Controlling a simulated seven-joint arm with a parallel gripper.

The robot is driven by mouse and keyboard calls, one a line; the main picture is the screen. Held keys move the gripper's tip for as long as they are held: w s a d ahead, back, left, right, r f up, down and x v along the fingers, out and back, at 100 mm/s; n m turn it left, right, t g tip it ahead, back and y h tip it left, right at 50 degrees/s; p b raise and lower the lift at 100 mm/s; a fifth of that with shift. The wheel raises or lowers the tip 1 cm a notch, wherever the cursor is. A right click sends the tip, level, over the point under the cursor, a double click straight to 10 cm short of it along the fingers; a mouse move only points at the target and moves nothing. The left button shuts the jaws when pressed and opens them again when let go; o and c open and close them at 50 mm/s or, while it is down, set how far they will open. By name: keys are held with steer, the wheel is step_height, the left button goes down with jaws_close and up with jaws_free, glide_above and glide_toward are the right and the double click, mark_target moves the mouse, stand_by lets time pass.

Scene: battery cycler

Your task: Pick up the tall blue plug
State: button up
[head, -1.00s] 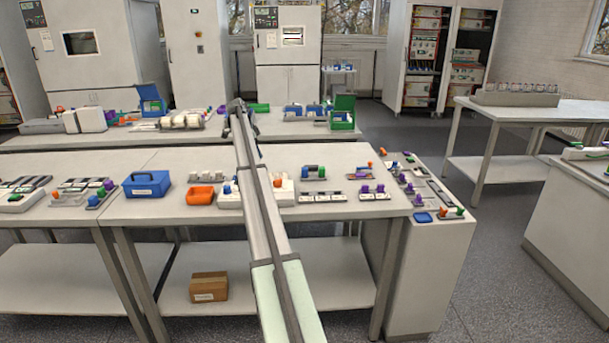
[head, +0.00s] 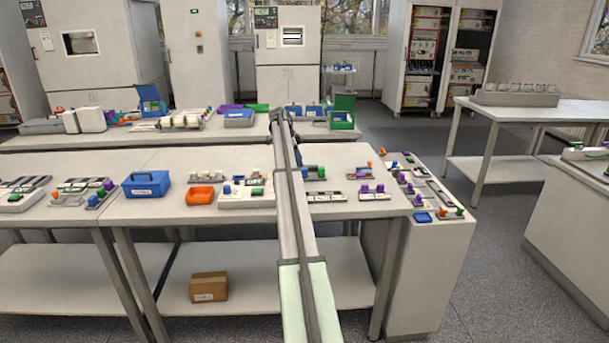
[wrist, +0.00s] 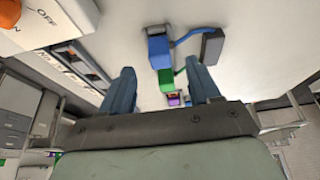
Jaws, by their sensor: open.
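In the wrist view, a blue plug (wrist: 158,50) with a grey end and a blue cable stands ahead of my gripper (wrist: 160,68), roughly in line with the gap between the fingers. The dark blue fingers are apart, with nothing held between them. A green plug (wrist: 166,80) and a purple plug (wrist: 173,99) show between the fingers, beyond the gap. In the head view, a blue plug (head: 227,190) stands on the white unit left of my arm. I cannot tell whether it is the same plug. My gripper is mostly hidden behind my arm there.
In the wrist view, a grey block (wrist: 213,46) lies at the cable's end, and a panel marked ON and OFF (wrist: 45,25) is at upper left.

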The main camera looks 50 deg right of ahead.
mark_target(304, 168)
steer(key=shift+s+x, duration=0.2)
steer(key=shift+x, duration=2.9)
steer(key=shift+d+r, duration=0.1)
steer(key=shift+d, duration=0.05)
steer(key=c, duration=1.1)
steer(key=shift+o, duration=0.2)
step_height(304, 168, up, 9)
steer(key=shift+d+f, duration=0.1)
steer(key=shift+f, duration=0.1)
steer(key=s+a+f, duration=0.1)
steer(key=s+a, duration=0.1)
steer(key=s, duration=1.7)
steer(key=shift+s, duration=0.15)
